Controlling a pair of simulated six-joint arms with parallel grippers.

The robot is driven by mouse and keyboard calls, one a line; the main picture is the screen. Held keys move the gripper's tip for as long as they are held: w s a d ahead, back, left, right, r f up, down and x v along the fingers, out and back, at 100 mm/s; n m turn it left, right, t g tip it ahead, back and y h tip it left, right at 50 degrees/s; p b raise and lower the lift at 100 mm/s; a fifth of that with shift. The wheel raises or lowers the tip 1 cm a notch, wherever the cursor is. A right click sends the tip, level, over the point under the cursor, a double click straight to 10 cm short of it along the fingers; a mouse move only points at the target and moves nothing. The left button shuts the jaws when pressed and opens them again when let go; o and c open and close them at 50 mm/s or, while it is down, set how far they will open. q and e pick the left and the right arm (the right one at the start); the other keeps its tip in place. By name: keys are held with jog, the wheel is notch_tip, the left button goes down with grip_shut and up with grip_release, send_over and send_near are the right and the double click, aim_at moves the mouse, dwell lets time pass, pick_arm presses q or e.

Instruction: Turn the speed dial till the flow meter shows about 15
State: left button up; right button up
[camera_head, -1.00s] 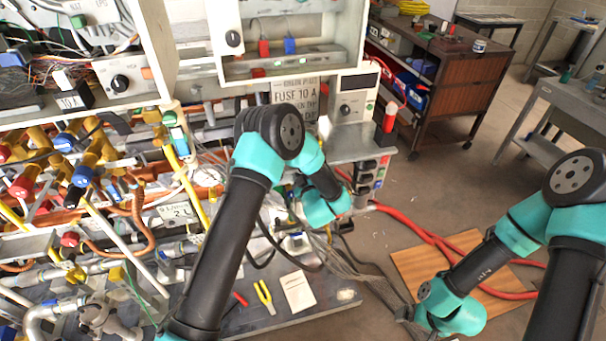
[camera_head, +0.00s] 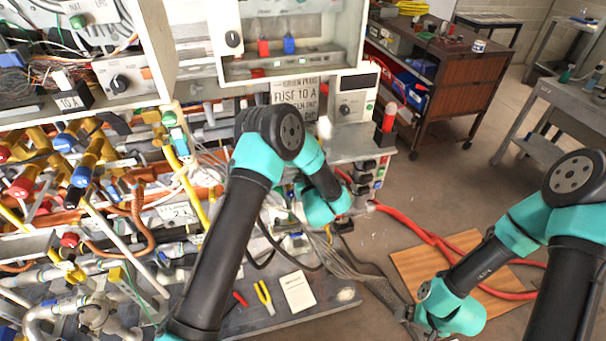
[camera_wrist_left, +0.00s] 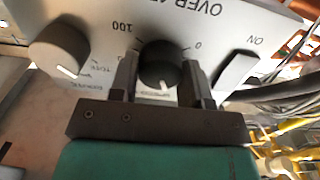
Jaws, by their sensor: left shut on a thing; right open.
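The speed dial (camera_wrist_left: 160,65) is a black round knob on a grey panel in the left wrist view, which shows the panel upside down. Its white mark points toward the bottom of the picture, and 0 and 100 are printed beside it. My left gripper (camera_wrist_left: 163,88) is shut on the dial, one finger on each side. In the head view this gripper is hidden by its own arm. A small plate with blurred digits, perhaps the flow meter (camera_head: 176,212), shows among the pipes; I cannot read it surely. My right gripper (camera_head: 407,316) is open, low on the right.
Yellow-handled pliers (camera_head: 264,297) and a white paper (camera_head: 297,291) lie on the bench. Red hoses (camera_head: 440,243) cross the floor near a brown board (camera_head: 420,268). Pipes crowd the left.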

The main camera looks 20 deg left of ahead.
dwell(0.4)
pick_arm(q)
jog(key=o, duration=0.9)
jog(key=v, duration=1.7)
jog(key=shift+s+d, duration=0.15)
jog(key=shift+s, duration=0.05)
jog(key=x, duration=1.6)
jog(key=shift+w, duration=0.1)
